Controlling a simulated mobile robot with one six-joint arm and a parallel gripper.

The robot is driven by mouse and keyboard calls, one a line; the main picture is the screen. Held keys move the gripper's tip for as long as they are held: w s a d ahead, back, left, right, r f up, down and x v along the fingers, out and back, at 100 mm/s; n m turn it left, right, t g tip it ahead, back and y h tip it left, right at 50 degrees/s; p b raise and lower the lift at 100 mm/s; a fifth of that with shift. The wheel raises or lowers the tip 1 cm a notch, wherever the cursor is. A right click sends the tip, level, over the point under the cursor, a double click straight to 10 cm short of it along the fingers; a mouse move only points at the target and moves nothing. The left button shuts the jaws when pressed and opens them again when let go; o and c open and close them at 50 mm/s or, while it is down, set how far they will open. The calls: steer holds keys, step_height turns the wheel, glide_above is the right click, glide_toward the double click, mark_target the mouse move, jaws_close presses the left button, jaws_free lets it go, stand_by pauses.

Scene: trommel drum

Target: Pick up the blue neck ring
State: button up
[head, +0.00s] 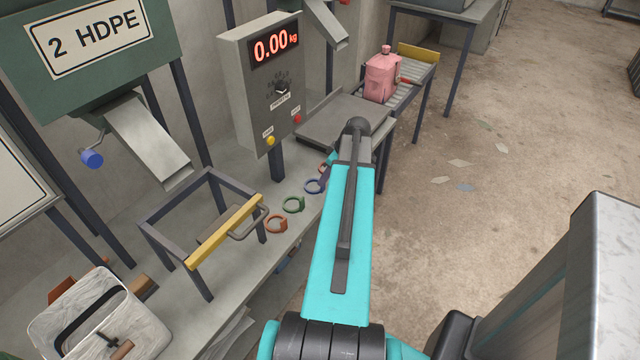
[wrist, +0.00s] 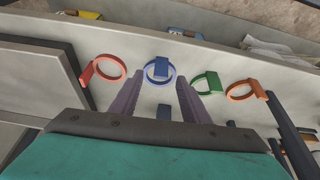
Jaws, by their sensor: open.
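The blue neck ring (wrist: 161,67) lies on the grey bench top, with a small tab on its band. In the wrist view it lies just beyond and between the tips of my gripper (wrist: 159,82). The two fingers are apart with nothing held between them. I cannot tell their height above the ring. In the head view the blue ring (head: 306,190) shows just left of my teal arm; my fingers are mostly hidden behind the arm there.
A red ring (wrist: 96,60) lies left of the blue one; a green ring (wrist: 207,84) and an orange ring (wrist: 242,97) lie right. In the head view, a weighing display (head: 272,46), a yellow-barred frame (head: 226,230) and a pink jug (head: 381,80) stand nearby. Open floor lies right.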

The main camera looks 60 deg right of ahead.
mark_target(324, 191)
steer(key=shift+f, duration=0.1)
steer(key=shift+p+x, duration=0.65)
steer(key=shift+x, duration=1.85)
steer(key=shift+s+a+f, duration=0.1)
steer(key=shift+s, duration=0.1)
steer(key=shift+c, duration=0.4)
jaws_close()
